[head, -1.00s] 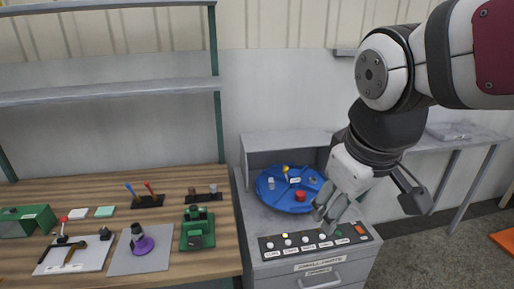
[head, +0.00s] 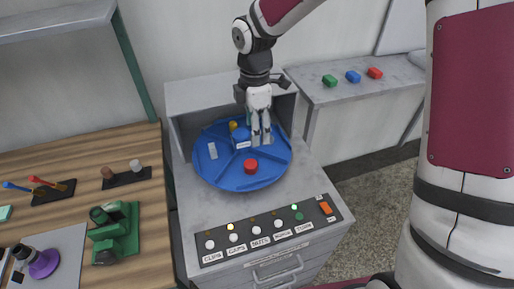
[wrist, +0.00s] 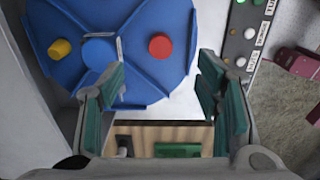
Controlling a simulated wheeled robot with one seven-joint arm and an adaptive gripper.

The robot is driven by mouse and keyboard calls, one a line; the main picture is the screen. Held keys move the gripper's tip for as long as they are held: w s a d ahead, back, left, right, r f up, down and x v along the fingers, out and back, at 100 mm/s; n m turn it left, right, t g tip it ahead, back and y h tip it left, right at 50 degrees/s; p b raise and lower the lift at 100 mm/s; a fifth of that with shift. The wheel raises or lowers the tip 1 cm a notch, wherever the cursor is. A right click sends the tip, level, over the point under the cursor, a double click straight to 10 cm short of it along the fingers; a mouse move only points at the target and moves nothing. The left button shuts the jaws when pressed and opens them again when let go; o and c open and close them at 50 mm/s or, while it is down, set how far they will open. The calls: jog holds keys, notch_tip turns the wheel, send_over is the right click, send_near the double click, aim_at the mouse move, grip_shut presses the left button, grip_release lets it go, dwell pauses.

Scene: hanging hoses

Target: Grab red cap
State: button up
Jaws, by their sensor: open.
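The red cap (head: 251,166) is a short cylinder on the front part of the blue divided turntable (head: 215,176). It also shows in the wrist view (wrist: 160,45), beyond my fingertips and between their lines. My gripper (head: 261,143) points down over the right back part of the turntable, behind the cap in the head view. In the wrist view my gripper (wrist: 160,85) has its green-padded fingers wide apart with nothing between them. The cap is apart from both fingers. The exact height of my fingertips above the turntable is hard to tell.
A blue hub (head: 241,138) and dividers rise from the turntable. A yellow piece (wrist: 60,48) and a grey piece (head: 212,151) lie in other compartments. A button panel (head: 268,231) runs along the cabinet front. Grey housing (head: 190,100) stands behind the turntable.

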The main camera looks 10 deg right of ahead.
send_over(254, 163)
jog(key=f, duration=0.8)
jog(key=shift+w+d+f, duration=0.2)
jog(key=shift+w+d, duration=0.05)
jog(key=shift+w, duration=0.1)
jog(key=f, duration=0.4)
jog(key=shift+s+a+f+p, duration=0.2)
jog(key=shift+s+a+p, duration=0.15)
jog(key=shift+p, duration=0.05)
jog(key=shift+f, duration=0.55)
jog(key=c, duration=0.9)
